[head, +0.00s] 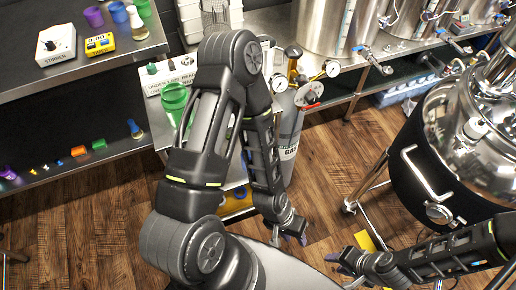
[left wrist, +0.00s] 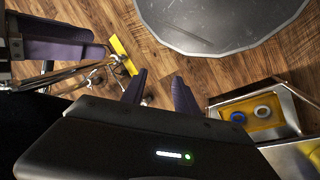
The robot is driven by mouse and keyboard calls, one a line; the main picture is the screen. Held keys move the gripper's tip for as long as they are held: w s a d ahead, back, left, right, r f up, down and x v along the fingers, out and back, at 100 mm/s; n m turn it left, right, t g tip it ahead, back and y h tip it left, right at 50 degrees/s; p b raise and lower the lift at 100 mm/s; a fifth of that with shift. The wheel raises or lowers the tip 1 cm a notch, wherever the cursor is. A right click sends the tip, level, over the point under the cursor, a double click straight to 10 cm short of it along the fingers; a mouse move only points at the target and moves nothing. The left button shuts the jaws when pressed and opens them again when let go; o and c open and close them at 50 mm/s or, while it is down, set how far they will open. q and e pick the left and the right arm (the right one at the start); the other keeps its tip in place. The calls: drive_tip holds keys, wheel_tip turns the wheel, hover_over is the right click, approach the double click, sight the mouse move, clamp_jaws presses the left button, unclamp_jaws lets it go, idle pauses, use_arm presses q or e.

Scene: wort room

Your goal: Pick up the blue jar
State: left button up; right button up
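No object is clearly recognisable as the blue jar. The closest blue things in the head view are a blue-violet cup (head: 117,12) on the upper left counter and a small blue-topped container (head: 135,128) on the shelf below. My left gripper (head: 290,234) points down over the floor, far right of both. In the left wrist view its two dark fingers (left wrist: 158,88) are apart, with only floor between them. My right gripper (head: 352,262) is at the lower right above the floor, apart from any object; its finger gap is unclear.
The left counter holds a stirrer (head: 57,45), a yellow timer (head: 100,44) and cups. A gas cylinder (head: 290,130) stands behind my left arm. A steel kettle (head: 460,140) stands at right. The wooden floor (head: 100,225) at lower left is clear.

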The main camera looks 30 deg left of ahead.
use_arm(q)
drive_tip(key=shift+a, duration=0.1)
drive_tip(key=shift+o, duration=0.4)
